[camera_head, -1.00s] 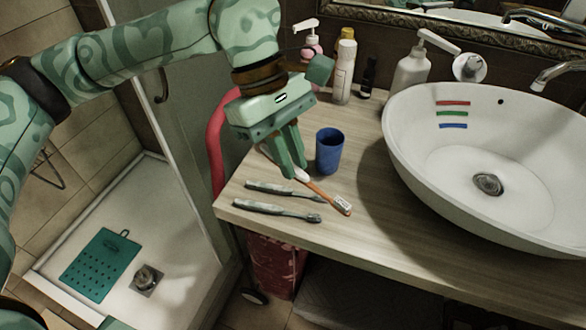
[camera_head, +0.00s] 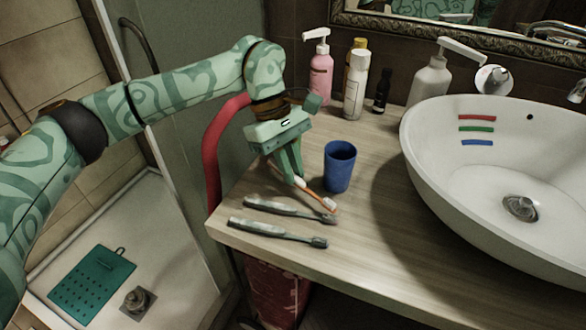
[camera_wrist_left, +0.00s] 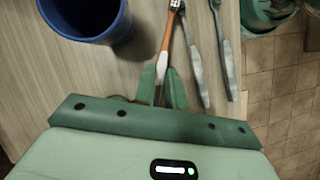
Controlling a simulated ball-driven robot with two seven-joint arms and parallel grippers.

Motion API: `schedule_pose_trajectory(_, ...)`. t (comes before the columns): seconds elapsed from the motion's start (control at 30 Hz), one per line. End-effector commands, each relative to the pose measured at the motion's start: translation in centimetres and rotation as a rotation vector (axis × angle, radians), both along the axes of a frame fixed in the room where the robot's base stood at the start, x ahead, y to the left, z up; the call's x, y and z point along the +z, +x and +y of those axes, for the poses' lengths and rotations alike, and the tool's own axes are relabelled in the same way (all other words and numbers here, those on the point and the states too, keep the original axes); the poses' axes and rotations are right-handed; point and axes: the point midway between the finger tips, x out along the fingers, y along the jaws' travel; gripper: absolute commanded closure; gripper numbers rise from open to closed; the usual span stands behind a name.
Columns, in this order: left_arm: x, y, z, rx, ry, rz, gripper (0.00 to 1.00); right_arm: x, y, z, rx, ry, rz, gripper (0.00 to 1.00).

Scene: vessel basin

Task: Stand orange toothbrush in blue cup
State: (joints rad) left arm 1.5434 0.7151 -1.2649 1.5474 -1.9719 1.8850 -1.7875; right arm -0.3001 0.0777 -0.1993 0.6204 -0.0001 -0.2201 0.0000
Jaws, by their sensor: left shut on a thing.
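The blue cup (camera_head: 339,168) stands upright on the wooden counter; in the left wrist view the cup (camera_wrist_left: 88,14) is at the upper left. The orange toothbrush (camera_head: 318,194) has an orange and white handle and a white bristle head toward the front right. It also shows in the left wrist view (camera_wrist_left: 168,32). My left gripper (camera_head: 296,180) points down, just left of the cup, shut on the toothbrush handle; its fingers (camera_wrist_left: 164,84) sit on either side of the handle. The rear of the handle is hidden by the gripper. My right gripper is not in view.
Two grey toothbrushes (camera_head: 285,208) (camera_head: 275,233) lie near the counter's (camera_head: 385,238) front left edge. Behind stand a pink pump bottle (camera_head: 320,78), a white bottle (camera_head: 355,88), a dark small bottle (camera_head: 382,92) and a white dispenser (camera_head: 431,82). The white basin (camera_head: 425,175) fills the right.

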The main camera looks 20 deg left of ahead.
Motion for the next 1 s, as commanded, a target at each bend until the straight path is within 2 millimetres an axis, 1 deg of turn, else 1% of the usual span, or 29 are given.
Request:
schedule_pose_trajectory(0.03, -0.3, 0.0, 0.0, 0.000, 0.000, -0.001, 1.00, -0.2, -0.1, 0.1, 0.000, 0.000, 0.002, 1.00)
schedule_pose_trajectory(0.23, 0.0, 0.0, 0.0, 0.000, 0.000, -0.003, 1.00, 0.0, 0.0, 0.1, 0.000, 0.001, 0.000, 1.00)
schedule_pose_trajectory(0.47, -0.7, 0.0, 0.0, 0.000, 0.000, 0.000, 1.00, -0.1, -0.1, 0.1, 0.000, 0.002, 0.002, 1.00)
schedule_pose_trajectory(0.5, -0.6, 0.0, 0.0, 0.000, 0.000, -0.001, 0.77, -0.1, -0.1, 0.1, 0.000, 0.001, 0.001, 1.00)
schedule_pose_trajectory(0.53, -0.6, 0.0, 0.0, 0.000, 0.000, -0.001, 0.68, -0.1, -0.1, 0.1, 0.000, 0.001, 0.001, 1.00)
schedule_pose_trajectory(0.57, -0.6, 0.0, 0.0, 0.000, 0.000, -0.001, 0.66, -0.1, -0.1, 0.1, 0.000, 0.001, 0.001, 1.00)
schedule_pose_trajectory(0.87, -0.3, 0.0, 0.0, 0.000, -0.001, -0.003, 0.66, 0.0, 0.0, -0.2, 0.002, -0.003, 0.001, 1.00)
schedule_pose_trajectory(0.93, 0.4, 0.0, 0.0, 0.000, -0.001, -0.005, 0.66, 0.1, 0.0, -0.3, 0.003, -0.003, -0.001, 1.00)
schedule_pose_trajectory(1.0, 1.6, 0.2, 0.5, 0.002, 0.000, -0.007, 0.66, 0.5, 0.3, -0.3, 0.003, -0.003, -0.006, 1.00)
